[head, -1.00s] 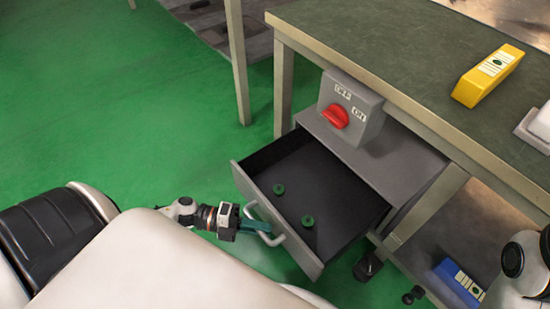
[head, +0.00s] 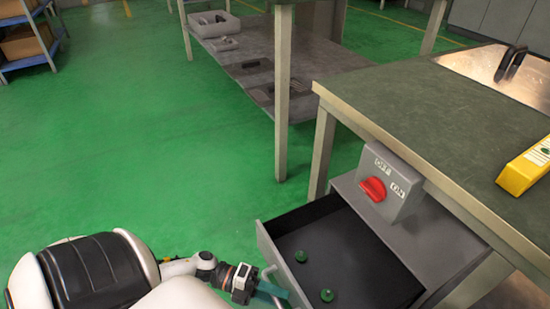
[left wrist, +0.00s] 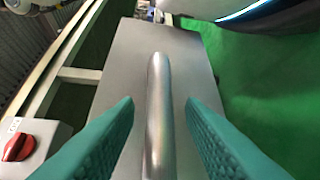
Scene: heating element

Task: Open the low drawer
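The low drawer (head: 268,249) under the workbench stands pulled out, with its dark inside showing. Its bar handle (head: 273,272) is on the front panel. In the left wrist view the metal handle (left wrist: 160,110) runs lengthwise in front of the grey drawer front (left wrist: 190,55). My left gripper (head: 270,292) is at the handle. In the left wrist view its two green fingers (left wrist: 160,118) stand on either side of the bar, with a visible gap on each side. The lower part of the drawer is cut off by the head view's bottom edge. My right gripper is not in view.
Two green round pieces (head: 326,295) lie in the drawer. A grey switch box with a red knob (head: 373,189) is above it. A yellow object (head: 527,168) lies on the green-topped bench (head: 430,110). Open green floor (head: 150,130) is to the left.

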